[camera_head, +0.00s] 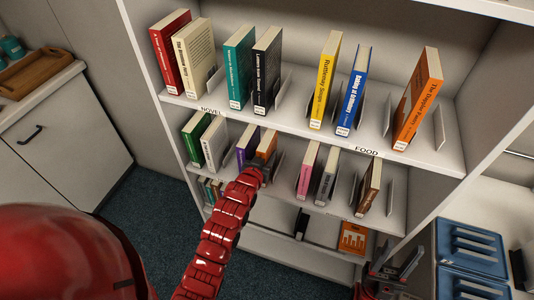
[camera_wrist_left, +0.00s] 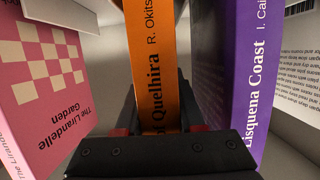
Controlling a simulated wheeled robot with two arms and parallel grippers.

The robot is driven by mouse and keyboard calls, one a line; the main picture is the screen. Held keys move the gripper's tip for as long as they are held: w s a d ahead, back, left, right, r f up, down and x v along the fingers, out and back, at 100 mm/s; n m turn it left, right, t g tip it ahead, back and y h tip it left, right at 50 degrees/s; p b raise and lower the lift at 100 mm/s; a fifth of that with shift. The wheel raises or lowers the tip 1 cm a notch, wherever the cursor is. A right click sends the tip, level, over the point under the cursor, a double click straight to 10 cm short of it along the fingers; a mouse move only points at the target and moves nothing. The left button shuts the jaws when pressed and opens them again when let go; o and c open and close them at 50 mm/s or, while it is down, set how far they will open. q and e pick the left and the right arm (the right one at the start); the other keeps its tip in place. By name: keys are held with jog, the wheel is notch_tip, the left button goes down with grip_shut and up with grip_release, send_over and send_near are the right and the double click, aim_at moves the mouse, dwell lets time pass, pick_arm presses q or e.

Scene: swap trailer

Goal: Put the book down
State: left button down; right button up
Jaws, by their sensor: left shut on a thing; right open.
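My left gripper (camera_head: 262,168) reaches into the middle shelf and is shut on an orange book (camera_head: 267,144). The book stands about upright between the purple book and the pink book. In the left wrist view the orange spine (camera_wrist_left: 155,70) fills the space between the fingers, with the purple book (camera_wrist_left: 228,80) at the right and the pink book (camera_wrist_left: 40,90) at the left. The book's lower end is hidden by my gripper, so I cannot tell whether it touches the shelf. My right gripper (camera_head: 392,270) is open and empty at the lower right.
The top shelf (camera_head: 290,110) carries several upright books with metal bookends. The middle shelf also holds a grey book (camera_head: 328,175) and a brown book (camera_head: 369,187). An orange-covered item (camera_head: 353,238) lies lower down. Blue crates (camera_head: 470,247) stand at the right.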

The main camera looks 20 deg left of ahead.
pick_arm(q)
jog(key=c, duration=1)
grip_release()
jog(key=shift+f, duration=0.15)
jog(key=o, duration=0.5)
